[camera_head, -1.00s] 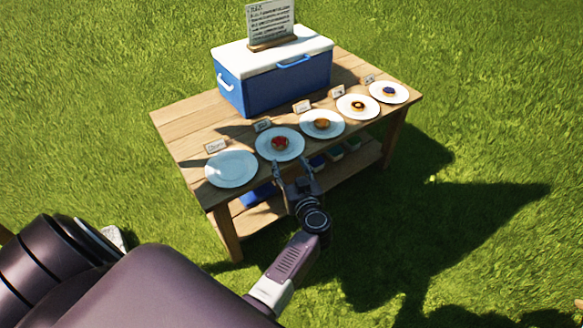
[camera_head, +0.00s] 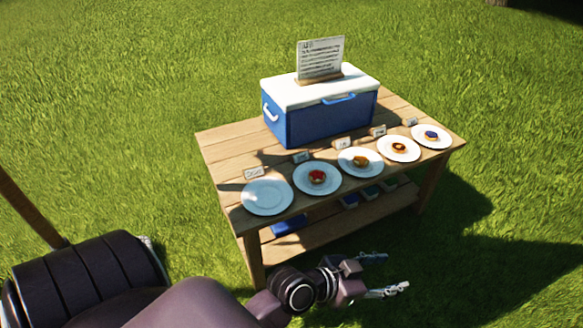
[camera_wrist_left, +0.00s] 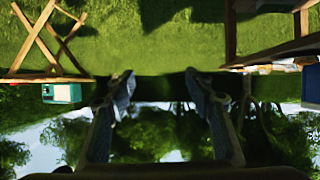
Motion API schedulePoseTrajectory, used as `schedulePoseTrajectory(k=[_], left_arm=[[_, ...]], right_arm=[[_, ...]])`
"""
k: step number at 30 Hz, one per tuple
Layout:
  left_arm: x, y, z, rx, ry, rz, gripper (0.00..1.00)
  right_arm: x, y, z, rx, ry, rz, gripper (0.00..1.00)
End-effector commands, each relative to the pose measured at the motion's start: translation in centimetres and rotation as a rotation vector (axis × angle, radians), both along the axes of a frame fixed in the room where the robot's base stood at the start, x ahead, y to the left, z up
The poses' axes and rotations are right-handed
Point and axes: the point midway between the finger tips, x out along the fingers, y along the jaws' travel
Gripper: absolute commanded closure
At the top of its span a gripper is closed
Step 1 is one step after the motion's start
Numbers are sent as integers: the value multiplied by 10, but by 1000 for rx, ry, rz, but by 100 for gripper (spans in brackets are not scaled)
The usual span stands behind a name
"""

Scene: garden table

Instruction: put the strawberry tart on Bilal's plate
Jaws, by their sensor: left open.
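A tart with a red top, which looks like the strawberry tart (camera_head: 317,176), sits on the second white plate from the left (camera_head: 301,187) on the wooden table. The leftmost plate (camera_head: 267,197) is empty. Small name cards stand behind the plates, too small to read, so I cannot tell which plate is Bilal's. My left gripper (camera_head: 396,272) is open and empty, in front of the table and apart from the plates. In the left wrist view its two fingers (camera_wrist_left: 160,88) are spread with nothing between them. My right gripper is not in view.
A blue cooler (camera_head: 325,118) with a sign (camera_head: 320,58) stands behind. The table's lower shelf (camera_head: 330,230) holds small containers. Grass surrounds the table.

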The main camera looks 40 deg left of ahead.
Motion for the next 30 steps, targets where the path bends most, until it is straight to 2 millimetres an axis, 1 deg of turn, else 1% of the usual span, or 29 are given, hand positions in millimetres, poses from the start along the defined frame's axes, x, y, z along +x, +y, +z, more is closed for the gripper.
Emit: schedulePoseTrajectory(k=[1,2,3,4,6,9,12,15,18,30], left_arm=[[-25,2,-14,39,93,-19,51],[-39,5,-23,62,153,-21,51],[-59,11,-33,93,232,-16,51],[-74,18,-40,118,291,-6,51],[-107,35,-53,174,420,33,51],[-151,63,-63,241,577,114,51],[-182,86,-65,288,684,195,51],[-201,100,-64,315,746,253,51],[-209,107,-63,327,769,278,51],[-209,107,-64,326,771,279,51]], right_arm=[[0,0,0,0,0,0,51],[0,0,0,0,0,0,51],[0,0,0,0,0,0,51],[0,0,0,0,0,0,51],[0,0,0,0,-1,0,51],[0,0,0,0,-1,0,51],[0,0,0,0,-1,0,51],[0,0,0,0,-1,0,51],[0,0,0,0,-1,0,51],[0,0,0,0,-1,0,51]])
